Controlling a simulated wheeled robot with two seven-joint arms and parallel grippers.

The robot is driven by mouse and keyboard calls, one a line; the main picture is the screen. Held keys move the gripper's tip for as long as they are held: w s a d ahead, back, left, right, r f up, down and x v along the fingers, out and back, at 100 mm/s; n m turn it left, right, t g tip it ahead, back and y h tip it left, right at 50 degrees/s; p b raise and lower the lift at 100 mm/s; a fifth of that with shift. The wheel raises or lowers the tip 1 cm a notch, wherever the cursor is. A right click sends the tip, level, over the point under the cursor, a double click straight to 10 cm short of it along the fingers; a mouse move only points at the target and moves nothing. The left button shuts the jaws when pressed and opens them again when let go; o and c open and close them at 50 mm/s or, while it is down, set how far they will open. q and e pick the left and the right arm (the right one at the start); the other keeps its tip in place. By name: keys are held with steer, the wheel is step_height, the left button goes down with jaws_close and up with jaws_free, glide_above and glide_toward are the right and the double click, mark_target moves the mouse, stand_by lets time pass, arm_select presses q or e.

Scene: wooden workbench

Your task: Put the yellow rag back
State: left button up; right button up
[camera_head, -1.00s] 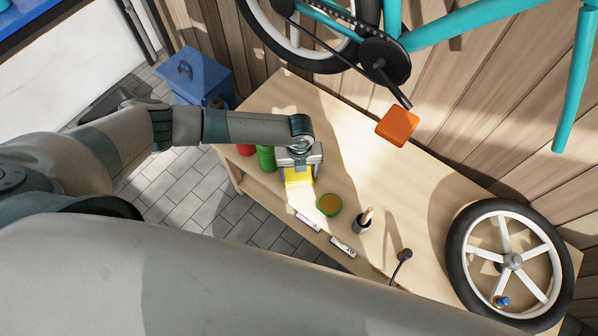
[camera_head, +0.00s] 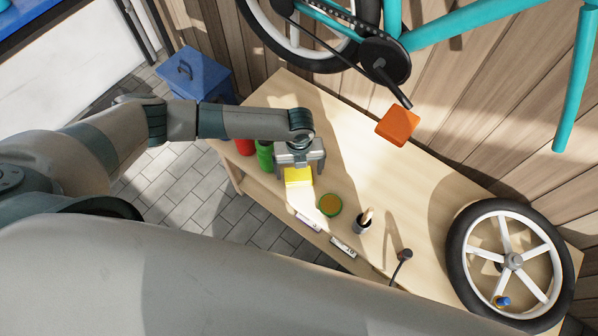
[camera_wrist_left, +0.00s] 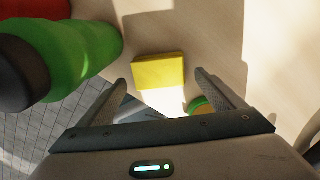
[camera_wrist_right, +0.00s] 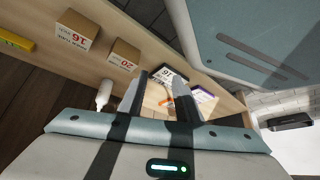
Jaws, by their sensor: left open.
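The yellow rag (camera_head: 298,178) is a folded yellow block near the front left edge of the workbench. My left gripper (camera_head: 299,171) is just above and beside it in the head view, fingers spread. In the left wrist view the rag (camera_wrist_left: 158,71) lies on the bench beyond and between the two open fingertips (camera_wrist_left: 161,80), with no finger seen touching it. My right gripper (camera_wrist_right: 158,82) shows only in its wrist view, its fingers apart and nothing held between them.
A green bottle (camera_head: 265,155) and a red one (camera_head: 244,147) stand left of the rag. An orange rag (camera_head: 397,126) lies toward the back. A wheel (camera_head: 513,262) rests at the right.

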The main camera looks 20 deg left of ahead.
mark_target(299, 175)
arm_select(q)
step_height(299, 175, up, 10)
steer(key=shift+f+b, duration=0.15)
steer(key=shift+b, duration=0.25)
arm_select(e)
steer(key=shift+t, duration=0.6)
steer(key=w, duration=0.1)
steer(key=w+a+r, duration=0.2)
steer(key=shift+w, duration=0.35)
steer(key=shift+s+d+f, duration=0.1)
steer(key=shift+s, duration=0.1)
steer(key=shift+d+f, duration=0.1)
steer(key=shift+d, duration=0.25)
